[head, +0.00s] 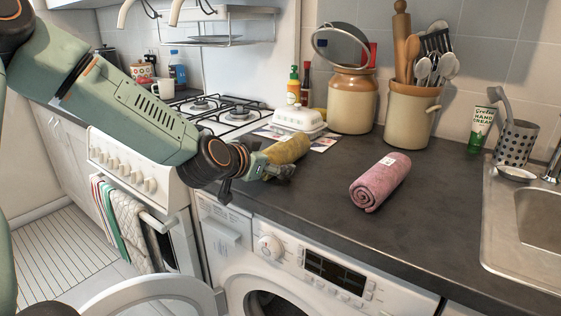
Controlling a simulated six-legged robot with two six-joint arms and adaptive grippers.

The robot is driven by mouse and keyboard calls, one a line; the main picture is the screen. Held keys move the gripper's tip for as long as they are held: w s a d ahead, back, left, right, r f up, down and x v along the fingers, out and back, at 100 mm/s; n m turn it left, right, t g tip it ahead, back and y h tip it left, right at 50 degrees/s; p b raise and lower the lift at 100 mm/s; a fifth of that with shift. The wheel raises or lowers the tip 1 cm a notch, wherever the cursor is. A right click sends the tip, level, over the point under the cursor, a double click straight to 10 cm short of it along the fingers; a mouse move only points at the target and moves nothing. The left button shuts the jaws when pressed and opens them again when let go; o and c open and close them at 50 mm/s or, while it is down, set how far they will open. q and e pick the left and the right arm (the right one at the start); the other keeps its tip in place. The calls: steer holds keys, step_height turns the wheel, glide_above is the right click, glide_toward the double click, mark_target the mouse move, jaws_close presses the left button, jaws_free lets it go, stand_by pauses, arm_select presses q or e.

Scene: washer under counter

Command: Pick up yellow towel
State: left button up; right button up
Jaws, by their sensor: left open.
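The yellow towel (288,149) is a rolled, mustard-coloured bundle on the dark counter, left of the pink towel and in front of the white butter dish. My left gripper (282,172) reaches in from the left at the near end of the yellow towel. Its jaws are open and close against the roll; part of the towel is hidden behind the gripper, and I cannot tell whether they touch. My right gripper is not in view.
A rolled pink towel (380,182) lies to the right. A butter dish (298,120), a jar (351,100) and a utensil crock (409,112) stand behind. The hob (222,112) is left, the sink (530,225) right. The washer (320,275) is below, its door open.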

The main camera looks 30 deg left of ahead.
arm_select(q)
steer(key=shift+w+d+f, duration=0.1)
steer(key=shift+w+f, duration=0.15)
steer(key=shift+w, duration=0.45)
steer(key=shift+s, duration=0.1)
steer(key=shift+r, duration=0.1)
steer(key=shift+c, duration=0.8)
steer(key=c, duration=1.4)
